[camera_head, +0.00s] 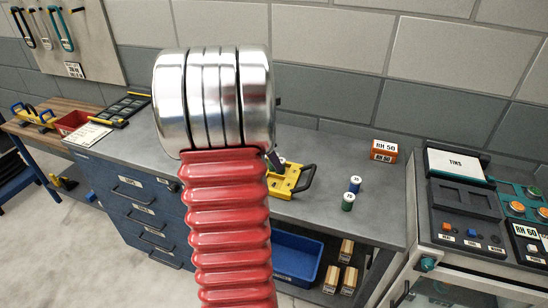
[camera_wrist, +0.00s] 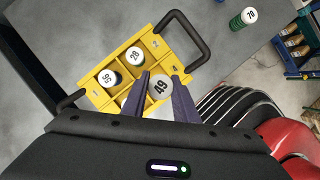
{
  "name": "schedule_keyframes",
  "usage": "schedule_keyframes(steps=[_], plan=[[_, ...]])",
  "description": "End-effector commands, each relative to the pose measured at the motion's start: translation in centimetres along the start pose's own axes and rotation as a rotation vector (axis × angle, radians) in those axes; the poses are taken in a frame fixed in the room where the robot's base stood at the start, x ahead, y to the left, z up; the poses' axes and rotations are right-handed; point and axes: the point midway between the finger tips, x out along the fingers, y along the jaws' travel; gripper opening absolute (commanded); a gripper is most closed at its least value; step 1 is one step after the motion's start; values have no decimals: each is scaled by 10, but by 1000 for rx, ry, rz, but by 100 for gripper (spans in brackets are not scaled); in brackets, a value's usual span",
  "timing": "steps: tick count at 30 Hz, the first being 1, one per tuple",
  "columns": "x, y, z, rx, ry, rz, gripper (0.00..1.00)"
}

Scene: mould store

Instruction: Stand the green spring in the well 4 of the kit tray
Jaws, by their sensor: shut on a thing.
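The yellow kit tray (camera_wrist: 84,86) has black handles and several wells; it also shows in the head view, partly behind my arm (camera_head: 283,187). My gripper (camera_wrist: 163,84) is shut on a round-topped piece marked 49 (camera_wrist: 161,88), over the tray's lower right part. Its sides are hidden, so I cannot tell its colour or how deep it sits. White-topped pieces marked 28 (camera_wrist: 132,32) and 56 (camera_wrist: 109,77) stand in other wells, and one more is partly behind the left finger. A green spring (camera_wrist: 240,22) stands on the bench apart from the tray; a green one shows in the head view (camera_head: 348,202).
A blue-sided piece (camera_head: 355,184) stands beside the green one on the grey bench. An orange-and-white box (camera_head: 384,151) is at the back, a console (camera_head: 461,208) at right. A blue bin (camera_head: 297,256) sits below the bench. The bench front right is clear.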

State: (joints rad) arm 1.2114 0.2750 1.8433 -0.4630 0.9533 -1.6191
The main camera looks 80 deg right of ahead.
Motion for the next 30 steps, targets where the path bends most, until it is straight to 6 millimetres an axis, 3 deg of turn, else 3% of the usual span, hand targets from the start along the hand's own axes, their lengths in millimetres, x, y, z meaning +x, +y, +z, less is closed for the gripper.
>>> schedule_keyframes(steps=[17,30], plan=[[3,1,-1,-26,-1,11,3],[28,1,-11,-25,0,9,3]])
